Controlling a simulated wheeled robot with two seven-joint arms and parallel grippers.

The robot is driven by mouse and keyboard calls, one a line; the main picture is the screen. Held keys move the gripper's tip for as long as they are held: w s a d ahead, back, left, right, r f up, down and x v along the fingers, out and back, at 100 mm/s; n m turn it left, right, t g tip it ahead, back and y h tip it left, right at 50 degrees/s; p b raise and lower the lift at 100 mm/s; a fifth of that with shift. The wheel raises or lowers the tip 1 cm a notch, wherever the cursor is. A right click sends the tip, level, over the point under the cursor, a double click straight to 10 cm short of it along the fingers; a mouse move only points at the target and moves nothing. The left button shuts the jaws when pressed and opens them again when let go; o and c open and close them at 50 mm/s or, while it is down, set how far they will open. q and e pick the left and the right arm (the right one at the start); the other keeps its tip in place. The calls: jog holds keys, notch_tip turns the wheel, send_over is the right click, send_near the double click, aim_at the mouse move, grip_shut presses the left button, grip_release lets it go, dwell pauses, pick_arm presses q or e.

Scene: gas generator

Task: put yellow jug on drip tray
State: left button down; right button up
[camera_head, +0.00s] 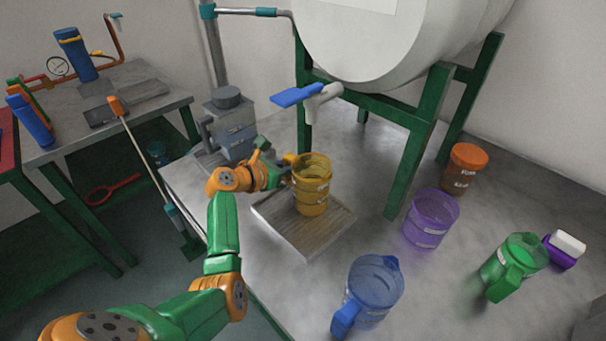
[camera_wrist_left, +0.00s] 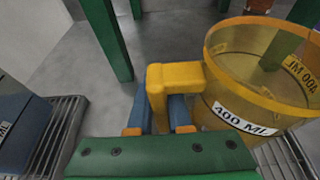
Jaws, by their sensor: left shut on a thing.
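The yellow jug (camera_head: 312,190) is clear yellow and upright, over the drip tray (camera_head: 280,223) on the bench under the tank. I cannot tell whether its base touches the tray. My left gripper (camera_head: 285,170) comes from the left and is shut on the jug's handle. In the left wrist view the jug (camera_wrist_left: 258,85) stands at the right with a "400 ML" label, and the blue fingers of my left gripper (camera_wrist_left: 160,112) hold its yellow handle. The slatted tray (camera_wrist_left: 285,158) shows below the jug there. My right gripper is not in view.
A blue-handled tap (camera_head: 318,95) hangs from the white tank (camera_head: 390,35) above the jug. A grey canister (camera_head: 232,128) stands behind my left gripper. Blue (camera_head: 370,290), purple (camera_head: 430,220) and green (camera_head: 513,265) jugs and a brown jar (camera_head: 463,170) stand to the right.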

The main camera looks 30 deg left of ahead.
pick_arm(q)
jog(key=shift+d+r, duration=0.15)
jog(key=shift+d, duration=0.05)
jog(key=shift+s+a, duration=0.2)
jog(key=shift+s, duration=0.1)
jog(key=c, duration=0.9)
grip_release()
jog(key=shift+a+f, duration=0.1)
jog(key=shift+f, duration=0.1)
jog(key=shift+o, duration=0.3)
jog(key=shift+w, duration=0.1)
jog(key=shift+r, duration=0.15)
jog(key=shift+r, duration=0.2)
jog(key=p+v, duration=0.2)
jog(key=v, duration=1)
jog(key=shift+f, duration=0.1)
